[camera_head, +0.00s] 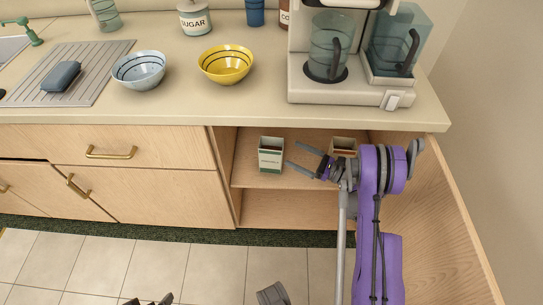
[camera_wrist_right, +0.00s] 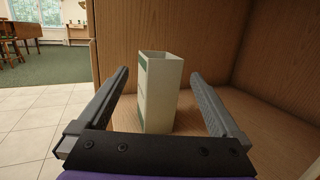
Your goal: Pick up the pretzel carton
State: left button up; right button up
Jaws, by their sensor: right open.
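A green and white carton (camera_head: 270,156) stands upright on the upper shelf of the open cabinet under the counter; its label is too small to read surely. My right gripper (camera_head: 291,154) is open just right of it, fingers pointing left at it. In the right wrist view the carton (camera_wrist_right: 162,95) stands upright, open at the top, between the spread fingers of the gripper (camera_wrist_right: 160,76), with gaps on both sides. I cannot tell how far the fingers reach around it.
Another carton (camera_head: 343,146) stands on the shelf, partly hidden by my right wrist. The open cabinet door (camera_head: 440,225) is close on the right of my arm. The counter (camera_head: 215,108) overhangs the shelf, bearing bowls and a coffee maker (camera_head: 345,88).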

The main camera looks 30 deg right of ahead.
aim_at(278, 147)
jog(key=x, duration=0.7)
jog(key=shift+w+a+b, duration=0.25)
jog(key=shift+w+b, duration=0.05)
jog(key=shift+b, duration=0.1)
grip_shut()
